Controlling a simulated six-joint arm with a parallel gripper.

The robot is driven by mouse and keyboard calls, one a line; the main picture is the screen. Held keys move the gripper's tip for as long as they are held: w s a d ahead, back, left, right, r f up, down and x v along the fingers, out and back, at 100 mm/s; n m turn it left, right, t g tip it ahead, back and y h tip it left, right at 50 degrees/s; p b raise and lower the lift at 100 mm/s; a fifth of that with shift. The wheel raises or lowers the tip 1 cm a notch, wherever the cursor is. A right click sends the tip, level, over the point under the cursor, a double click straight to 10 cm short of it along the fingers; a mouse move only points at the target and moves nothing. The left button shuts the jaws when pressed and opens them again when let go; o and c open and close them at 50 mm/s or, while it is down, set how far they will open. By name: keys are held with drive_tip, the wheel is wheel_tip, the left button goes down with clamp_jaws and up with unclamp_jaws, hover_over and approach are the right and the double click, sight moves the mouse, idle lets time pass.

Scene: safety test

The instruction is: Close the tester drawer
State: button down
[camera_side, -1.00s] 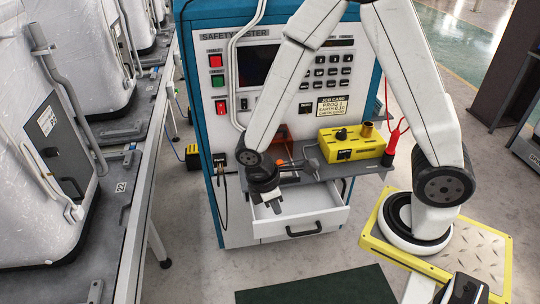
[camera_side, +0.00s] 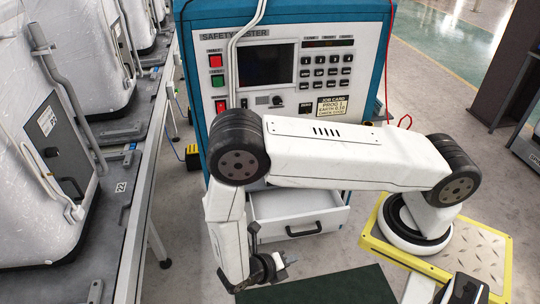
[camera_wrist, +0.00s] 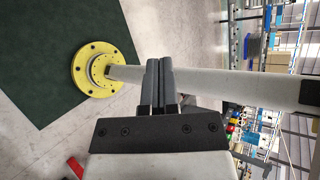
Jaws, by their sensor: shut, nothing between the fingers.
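The white tester drawer (camera_side: 275,206) stands pulled out at the bottom of the safety tester (camera_side: 372,60), its inside partly visible. It has a dark handle (camera_side: 303,230) on its front. My arm covers the drawer's left part and some of the tester's front. My gripper (camera_side: 284,268) is in front of the drawer and lower left of the handle in the side view, apart from the handle. Its fingers (camera_wrist: 161,75) are together and empty in the wrist view. The drawer cannot be made out in the wrist view.
A green mat (camera_side: 345,288) lies on the floor before the tester. A conveyor with white machines (camera_side: 50,130) runs along the left. In the wrist view, a yellow bolted round plate (camera_wrist: 84,72) with a pale post stands at the mat's edge.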

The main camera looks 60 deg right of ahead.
drive_tip(key=s+d+f+n+t+h, duration=0.2)
drive_tip(key=s+f+n+t+h, duration=0.1)
drive_tip(key=n, duration=0.7)
wheel_tip(320, 180, down, 4)
drive_tip(key=shift+s+d+r+t+h, duration=0.1)
drive_tip(key=shift+s+d+t+h, duration=0.3)
drive_tip(key=shift+t+h, duration=0.5)
drive_tip(key=shift+d, duration=0.1)
drive_tip(key=w+d+f, duration=0.2)
drive_tip(key=d, duration=1)
drive_tip(key=shift+w+f, duration=0.15)
drive_tip(key=shift+w, duration=0.25)
drive_tip(key=shift+d, duration=0.1)
drive_tip(key=shift+w+d, duration=0.1)
